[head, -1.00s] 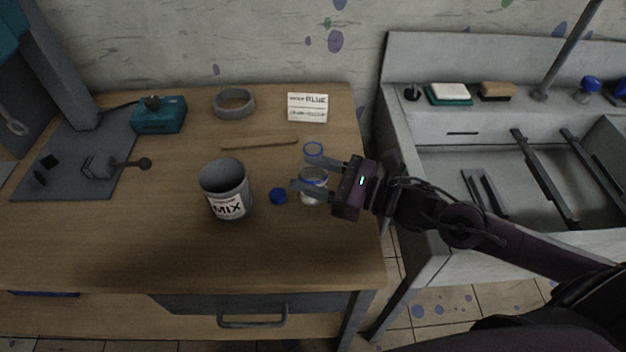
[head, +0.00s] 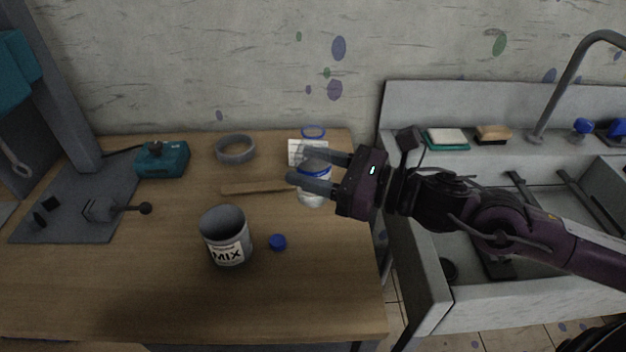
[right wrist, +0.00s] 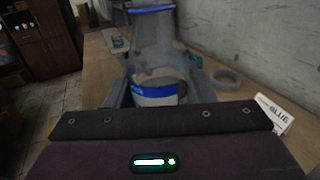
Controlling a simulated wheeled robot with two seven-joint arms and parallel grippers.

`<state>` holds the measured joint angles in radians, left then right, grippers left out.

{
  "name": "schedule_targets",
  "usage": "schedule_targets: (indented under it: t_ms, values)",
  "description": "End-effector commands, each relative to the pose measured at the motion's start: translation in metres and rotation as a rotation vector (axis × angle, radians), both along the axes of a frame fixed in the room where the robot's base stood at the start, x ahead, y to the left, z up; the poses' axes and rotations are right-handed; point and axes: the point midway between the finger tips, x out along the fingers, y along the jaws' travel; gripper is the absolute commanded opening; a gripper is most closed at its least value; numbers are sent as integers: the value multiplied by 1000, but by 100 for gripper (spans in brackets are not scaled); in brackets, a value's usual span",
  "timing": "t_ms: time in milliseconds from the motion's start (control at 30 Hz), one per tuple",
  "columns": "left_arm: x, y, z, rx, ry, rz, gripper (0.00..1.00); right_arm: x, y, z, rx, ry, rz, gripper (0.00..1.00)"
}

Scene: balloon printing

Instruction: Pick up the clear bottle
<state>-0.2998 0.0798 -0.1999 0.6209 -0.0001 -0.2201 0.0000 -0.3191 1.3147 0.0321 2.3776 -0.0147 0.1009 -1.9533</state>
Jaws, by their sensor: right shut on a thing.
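The clear bottle (head: 312,195) has a blue rim at its top and a blue-and-white label. My right gripper (head: 322,170) is shut on it, with one finger on each side. The bottle is roughly upright and appears raised above the wooden table. In the right wrist view the bottle (right wrist: 154,45) stands between the fingers, its label partly hidden by the gripper body. My left gripper is not in view.
A grey MIX can (head: 226,238) and a small blue cap (head: 278,242) stand on the table (head: 130,290). A wooden stick (head: 255,188), a grey ring (head: 235,149), a white card (head: 296,146) and a teal device (head: 162,160) lie behind. A sink (head: 440,300) is at right.

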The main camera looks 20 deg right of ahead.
Motion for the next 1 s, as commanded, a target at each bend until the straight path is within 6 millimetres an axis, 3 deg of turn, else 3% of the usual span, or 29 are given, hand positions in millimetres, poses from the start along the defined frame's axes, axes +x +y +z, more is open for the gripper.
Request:
schedule_targets:
  t_ms: [400,1000]
  values:
    - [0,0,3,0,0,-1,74,0,0,28,0,0,1,23]
    - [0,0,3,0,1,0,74,0,0,34,0,0,0,23]
